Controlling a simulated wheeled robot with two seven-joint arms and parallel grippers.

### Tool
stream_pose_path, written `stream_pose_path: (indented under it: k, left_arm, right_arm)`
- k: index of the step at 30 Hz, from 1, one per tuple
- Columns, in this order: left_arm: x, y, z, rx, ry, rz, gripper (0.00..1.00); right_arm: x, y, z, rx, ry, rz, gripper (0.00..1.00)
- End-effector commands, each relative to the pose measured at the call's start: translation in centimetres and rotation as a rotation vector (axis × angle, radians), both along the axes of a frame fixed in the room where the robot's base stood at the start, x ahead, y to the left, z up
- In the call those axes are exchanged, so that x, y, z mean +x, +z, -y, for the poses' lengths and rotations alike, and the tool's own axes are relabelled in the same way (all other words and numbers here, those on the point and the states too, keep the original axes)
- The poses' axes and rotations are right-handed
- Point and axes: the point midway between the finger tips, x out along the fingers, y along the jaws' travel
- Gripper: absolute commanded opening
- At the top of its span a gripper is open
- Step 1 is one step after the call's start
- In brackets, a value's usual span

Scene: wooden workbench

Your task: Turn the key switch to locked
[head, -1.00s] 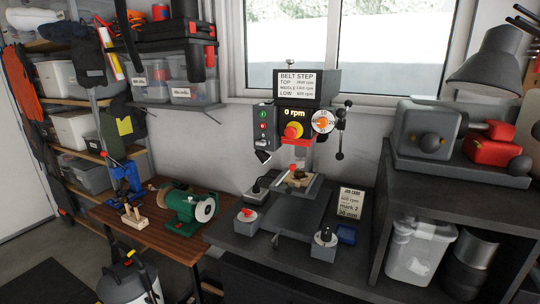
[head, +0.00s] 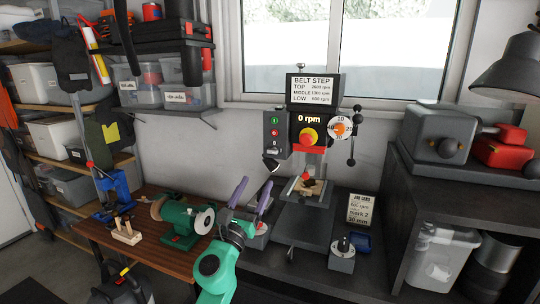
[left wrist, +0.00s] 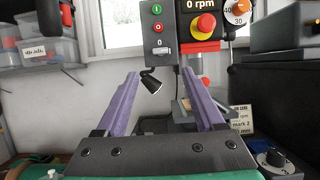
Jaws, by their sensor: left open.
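The drill press's grey control box (head: 272,132) carries a green button, a red button and, below them, a small switch marked 0. In the left wrist view this switch (left wrist: 161,50) is a small pale piece under the 0, upper middle; I cannot tell whether it is the key switch or how it is turned. My left gripper (head: 252,192) is open and empty, its purple fingers pointing up, below and left of the control box. In the left wrist view its fingertips (left wrist: 160,76) show below the switch, apart from it. My right gripper is not in view.
A small black lamp (left wrist: 151,82) hangs below the control box. A red stop button (head: 309,136) sits to its right. A green bench grinder (head: 184,222) stands left of my arm. A grey box with a black knob (head: 342,252) stands right on the bench.

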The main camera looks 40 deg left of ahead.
Motion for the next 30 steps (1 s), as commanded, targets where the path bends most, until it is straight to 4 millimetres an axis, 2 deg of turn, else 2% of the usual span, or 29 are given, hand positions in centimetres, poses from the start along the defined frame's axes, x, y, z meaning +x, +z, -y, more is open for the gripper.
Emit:
stream_pose_path:
  k: [1, 3, 9, 12, 16, 23, 26, 28, 29, 30]
  left_arm:
    - [1.2, 1.2, -0.4, -0.002, 0.0, 0.004, 0.7]
    - [2.9, 2.0, -1.0, -0.002, 0.0, 0.004, 0.7]
    - [7.5, 3.7, -2.6, -0.007, 0.0, 0.005, 0.7]
    - [9.0, 4.2, -3.2, -0.008, 0.0, 0.003, 0.7]
    - [10.0, 4.5, -3.5, -0.006, -0.001, 0.001, 0.7]
    - [10.2, 4.4, -3.5, -0.007, -0.003, 0.0, 0.7]
    - [10.1, 4.4, -3.5, -0.007, -0.002, 0.0, 0.36]
    - [10.1, 4.4, -3.5, -0.007, -0.002, 0.0, 0.09]
    - [10.1, 4.4, -3.5, -0.007, -0.002, 0.0, 0.0]
    - [10.1, 4.4, -3.5, -0.007, -0.002, 0.0, 0.0]
  right_arm:
    - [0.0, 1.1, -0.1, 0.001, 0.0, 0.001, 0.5]
    - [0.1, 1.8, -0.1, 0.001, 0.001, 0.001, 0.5]
    - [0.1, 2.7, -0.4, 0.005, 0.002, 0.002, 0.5]
    - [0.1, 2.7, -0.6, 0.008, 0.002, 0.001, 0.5]
    - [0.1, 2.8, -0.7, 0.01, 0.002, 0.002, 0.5]
    - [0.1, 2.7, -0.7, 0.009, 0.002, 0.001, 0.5]
    - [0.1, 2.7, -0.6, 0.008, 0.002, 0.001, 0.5]
    - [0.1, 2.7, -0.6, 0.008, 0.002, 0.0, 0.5]
    - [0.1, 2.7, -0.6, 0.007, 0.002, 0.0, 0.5]
    - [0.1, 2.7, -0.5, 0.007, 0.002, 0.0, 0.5]
